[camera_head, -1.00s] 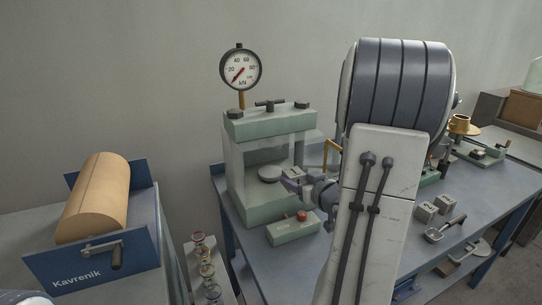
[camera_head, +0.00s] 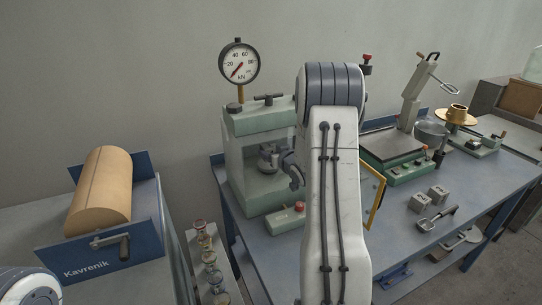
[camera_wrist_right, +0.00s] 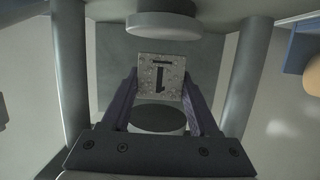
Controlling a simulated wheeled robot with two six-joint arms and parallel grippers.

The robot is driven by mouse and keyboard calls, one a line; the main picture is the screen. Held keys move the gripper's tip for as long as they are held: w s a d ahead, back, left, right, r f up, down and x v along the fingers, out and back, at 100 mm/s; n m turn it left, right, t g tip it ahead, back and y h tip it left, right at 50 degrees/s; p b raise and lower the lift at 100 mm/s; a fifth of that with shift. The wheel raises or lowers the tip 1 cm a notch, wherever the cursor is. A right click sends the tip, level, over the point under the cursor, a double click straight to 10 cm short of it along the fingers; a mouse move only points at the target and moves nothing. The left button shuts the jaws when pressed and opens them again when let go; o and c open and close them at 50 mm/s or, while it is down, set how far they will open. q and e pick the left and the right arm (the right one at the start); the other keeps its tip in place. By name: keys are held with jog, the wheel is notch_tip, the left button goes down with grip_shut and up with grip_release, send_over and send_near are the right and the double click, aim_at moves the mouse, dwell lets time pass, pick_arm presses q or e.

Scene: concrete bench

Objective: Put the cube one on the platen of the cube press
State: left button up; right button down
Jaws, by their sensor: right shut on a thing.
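The cube one (camera_wrist_right: 160,77) is a grey speckled block with a dark "1" on the face toward the wrist camera. My right gripper (camera_wrist_right: 158,92) is shut on it, one jaw at each side. The gripper also shows in the head view, inside the frame of the green cube press (camera_head: 262,204). In the right wrist view a pale round plate (camera_wrist_right: 165,24) lies above the cube in the picture and a darker disc (camera_wrist_right: 158,117) below it. I cannot tell whether the cube touches either. My left gripper is out of view.
The press's columns (camera_wrist_right: 236,92) stand close on both sides of the gripper. A yellow-framed guard (camera_head: 378,205) stands open to the right of my arm.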

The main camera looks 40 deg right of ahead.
jog(key=shift+f, duration=0.8)
jog(key=shift+f, duration=0.15)
jog(key=shift+c, duration=0.7)
grip_release()
jog(key=shift+f, duration=0.1)
jog(key=shift+s+r, duration=0.25)
jog(key=v, duration=1.1)
jog(key=shift+s+b, duration=0.25)
jog(key=shift+b, duration=0.2)
jog(key=shift+r, duration=0.1)
